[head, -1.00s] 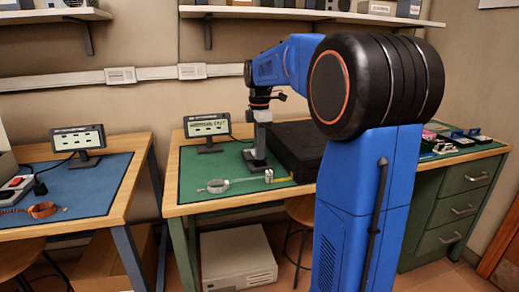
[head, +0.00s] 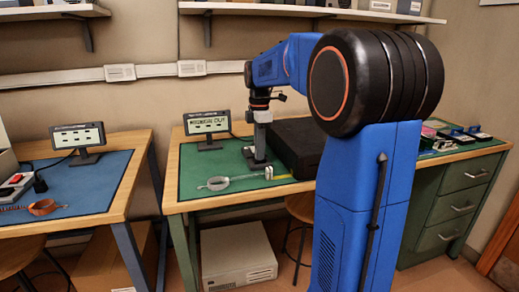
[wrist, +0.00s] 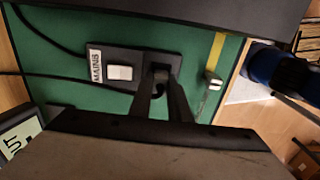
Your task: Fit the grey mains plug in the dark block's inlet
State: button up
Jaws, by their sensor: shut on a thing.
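The dark block (wrist: 128,57) lies on the green mat in the wrist view, with a MAINS label and a pale rocker switch on top. My gripper (wrist: 161,76) points down at the block's right end. Its fingers are shut on a small dark-grey piece, apparently the mains plug, mostly hidden between them. The inlet is hidden beneath the fingertips, so I cannot tell whether the plug is in it or just above it. In the head view my gripper (head: 257,160) is low over the mat, beside a large black case.
The black case (head: 298,145) stands close to the right of my gripper. A small monitor (head: 207,124) stands behind left; its text seems to end in OUT. Dark cables (wrist: 60,85) run left of the block.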

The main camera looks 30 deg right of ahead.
jog(key=shift+f, duration=0.1)
jog(key=o, duration=0.9)
jog(key=o, duration=0.3)
jog(key=shift+r, duration=0.65)
dwell(0.7)
jog(key=shift+r, duration=2.95)
